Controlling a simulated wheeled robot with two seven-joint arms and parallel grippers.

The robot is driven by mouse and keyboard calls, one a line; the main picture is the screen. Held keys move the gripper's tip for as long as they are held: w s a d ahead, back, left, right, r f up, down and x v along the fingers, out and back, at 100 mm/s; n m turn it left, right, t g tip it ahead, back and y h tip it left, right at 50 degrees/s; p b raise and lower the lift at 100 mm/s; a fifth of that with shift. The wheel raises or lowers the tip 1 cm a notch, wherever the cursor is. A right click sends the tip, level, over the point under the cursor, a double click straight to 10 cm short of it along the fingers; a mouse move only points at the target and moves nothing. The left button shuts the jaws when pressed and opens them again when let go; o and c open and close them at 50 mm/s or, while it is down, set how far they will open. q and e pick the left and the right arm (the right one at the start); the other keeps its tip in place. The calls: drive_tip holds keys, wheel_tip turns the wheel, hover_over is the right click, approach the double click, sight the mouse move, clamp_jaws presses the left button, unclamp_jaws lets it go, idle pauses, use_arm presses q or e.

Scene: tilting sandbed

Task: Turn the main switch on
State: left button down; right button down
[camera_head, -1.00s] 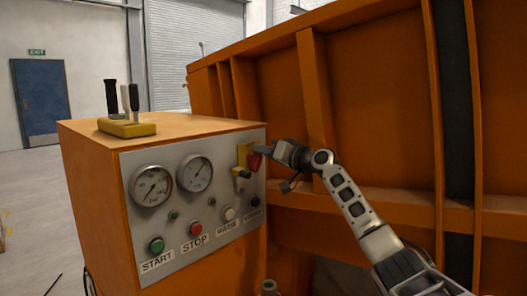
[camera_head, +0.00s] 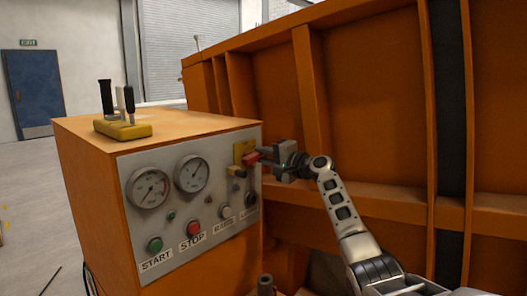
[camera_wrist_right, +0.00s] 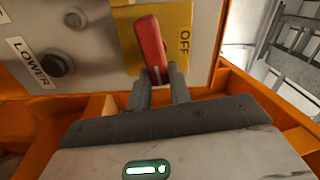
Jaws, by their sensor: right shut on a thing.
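The main switch is a red handle (camera_head: 251,159) on a yellow plate (camera_head: 243,147) at the upper right of the control panel. In the right wrist view the red handle (camera_wrist_right: 151,47) stands a little tilted, and the yellow plate (camera_wrist_right: 178,28) shows the word OFF to its right. My right gripper (camera_head: 263,156) reaches the handle from the right. In the wrist view its two fingers (camera_wrist_right: 162,82) are shut on the lower end of the red handle. My left gripper is in neither view.
The grey panel (camera_head: 164,229) carries two gauges, a green START button (camera_head: 154,244), a red STOP button (camera_head: 193,227), and RAISE and LOWER buttons. A yellow lever block (camera_head: 123,130) stands on the orange cabinet. A large orange ribbed wall (camera_head: 385,110) rises behind my right arm.

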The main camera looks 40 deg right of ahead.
drive_tip(key=shift+m, duration=0.5)
use_arm(q)
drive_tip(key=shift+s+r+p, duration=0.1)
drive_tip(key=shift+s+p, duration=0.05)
drive_tip(key=shift+p, duration=0.2)
use_arm(e)
drive_tip(key=shift+f+m, duration=0.2)
drive_tip(key=shift+m, duration=0.2)
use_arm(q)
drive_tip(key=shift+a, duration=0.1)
use_arm(e)
drive_tip(key=c, duration=1.3)
unclamp_jaws()
drive_tip(key=shift+s, duration=0.15)
use_arm(q)
drive_tip(key=b, duration=0.1)
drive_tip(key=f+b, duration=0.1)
drive_tip(key=b, duration=0.1)
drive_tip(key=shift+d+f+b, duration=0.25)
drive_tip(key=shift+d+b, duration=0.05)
use_arm(e)
drive_tip(key=s, duration=0.5)
drive_tip(key=s+d, duration=0.1)
drive_tip(key=s, duration=0.9)
drive_tip(key=shift+s+d, duration=0.2)
drive_tip(key=shift+s, duration=0.15)
